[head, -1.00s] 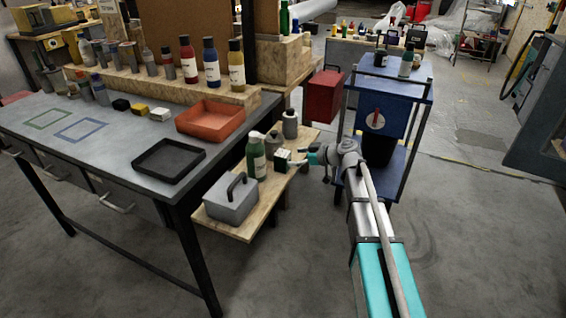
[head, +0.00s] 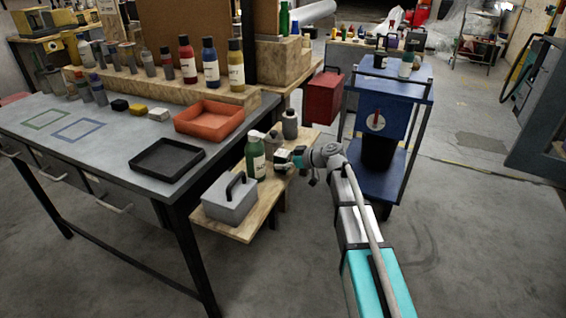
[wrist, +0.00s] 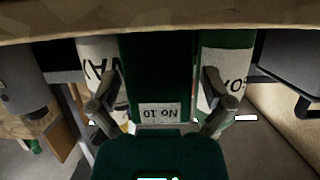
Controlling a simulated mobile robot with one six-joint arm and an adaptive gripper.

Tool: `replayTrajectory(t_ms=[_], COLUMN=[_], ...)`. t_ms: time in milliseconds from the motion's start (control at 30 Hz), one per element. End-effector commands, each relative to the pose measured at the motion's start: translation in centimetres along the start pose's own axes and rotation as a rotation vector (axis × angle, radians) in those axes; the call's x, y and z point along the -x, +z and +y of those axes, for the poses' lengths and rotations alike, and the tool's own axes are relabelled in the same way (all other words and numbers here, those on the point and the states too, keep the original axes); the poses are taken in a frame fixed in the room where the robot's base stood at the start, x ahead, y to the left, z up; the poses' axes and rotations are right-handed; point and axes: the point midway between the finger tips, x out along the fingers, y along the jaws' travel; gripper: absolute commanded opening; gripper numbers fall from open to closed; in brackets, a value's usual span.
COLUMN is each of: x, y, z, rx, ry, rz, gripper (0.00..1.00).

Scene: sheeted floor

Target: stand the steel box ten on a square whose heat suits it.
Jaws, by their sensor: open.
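A small dark green box with a pale top (head: 283,155) stands on the low wooden shelf, next to a green bottle. In the wrist view this box (wrist: 158,60) bears a label reading "No 10", upside down. My gripper (head: 293,158) is at the box from the right; in the wrist view its two fingers (wrist: 161,85) are open on either side of the box, with narrow gaps. On the grey bench are a green outlined square (head: 46,119) and a blue outlined square (head: 80,130), both empty. No heat marking is readable.
The green bottle (head: 255,158), grey bottles (head: 289,125) and a grey lidded case (head: 230,198) crowd the shelf (head: 240,231). On the bench are a black tray (head: 167,160), an orange tray (head: 209,119) and small blocks (head: 139,109). A blue cart (head: 380,185) stands right.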

Motion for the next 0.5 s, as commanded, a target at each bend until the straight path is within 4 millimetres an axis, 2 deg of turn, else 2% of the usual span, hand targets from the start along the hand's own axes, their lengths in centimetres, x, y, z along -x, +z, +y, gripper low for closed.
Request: replayTrajectory(t_ms=[100, 133, 500], x=[0.0, 0.0, -0.01], y=[0.0, 0.0, 0.0], z=[-0.01, -0.02, -0.02], rx=[0.0, 0.0, 0.0], ry=[0.0, 0.0, -0.001], rz=[0.0, 0.0, 0.0], gripper=[1.0, 0.96, 0.28])
